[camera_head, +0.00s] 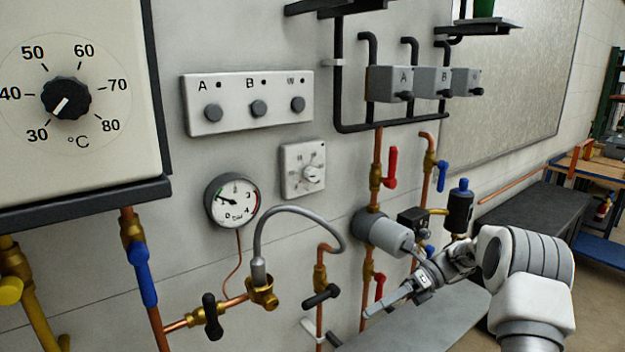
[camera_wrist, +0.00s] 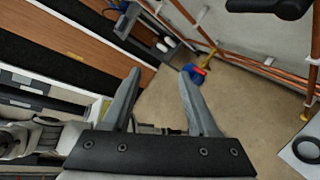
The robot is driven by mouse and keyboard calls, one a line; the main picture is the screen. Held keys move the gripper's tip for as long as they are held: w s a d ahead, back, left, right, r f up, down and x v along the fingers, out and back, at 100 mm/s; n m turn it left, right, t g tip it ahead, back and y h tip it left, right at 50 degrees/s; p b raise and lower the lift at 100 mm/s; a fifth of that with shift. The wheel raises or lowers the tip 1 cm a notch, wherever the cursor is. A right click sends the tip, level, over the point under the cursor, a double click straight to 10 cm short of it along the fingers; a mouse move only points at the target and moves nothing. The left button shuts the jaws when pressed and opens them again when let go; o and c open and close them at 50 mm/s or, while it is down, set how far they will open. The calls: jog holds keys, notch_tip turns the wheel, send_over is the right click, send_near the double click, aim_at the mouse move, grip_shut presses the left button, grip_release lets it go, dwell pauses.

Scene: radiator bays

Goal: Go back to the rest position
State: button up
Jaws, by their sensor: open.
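My gripper (camera_head: 388,301) is at the lower right in the head view, in front of the pipework and beside the grey cylindrical pump (camera_head: 385,232). In the wrist view my gripper (camera_wrist: 160,75) shows two grey fingers spread apart with nothing between them. Beyond the fingers is bare floor (camera_wrist: 175,110). My arm comes in from the right in the head view and hides part of the bench and wall behind it.
A boiler panel (camera_head: 90,150) with a temperature dial (camera_head: 66,97) fills the left. A pressure gauge (camera_head: 232,200), a red lever (camera_head: 391,166), a blue lever (camera_head: 145,275) and a grey hose (camera_head: 290,210) stick out from the wall. A dark bench (camera_head: 535,215) stands right.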

jog(key=s+a+r+n+t+h, duration=0.3)
jog(key=s+r+n+h, duration=0.5)
jog(key=s+r+n, duration=0.45)
jog(key=s+d+r+n+t+h, duration=0.1)
jog(key=s+n+t+h, duration=0.1)
jog(key=s+n, duration=0.4)
jog(key=s+d+r+n+t+h+p, duration=0.1)
jog(key=s+d+r+n+t+h, duration=0.1)
jog(key=s+n+t, duration=0.3)
jog(key=shift+s+d+n+t+h, duration=0.25)
jog(key=shift+s+n+h, duration=0.45)
jog(key=shift+s, duration=1.1)
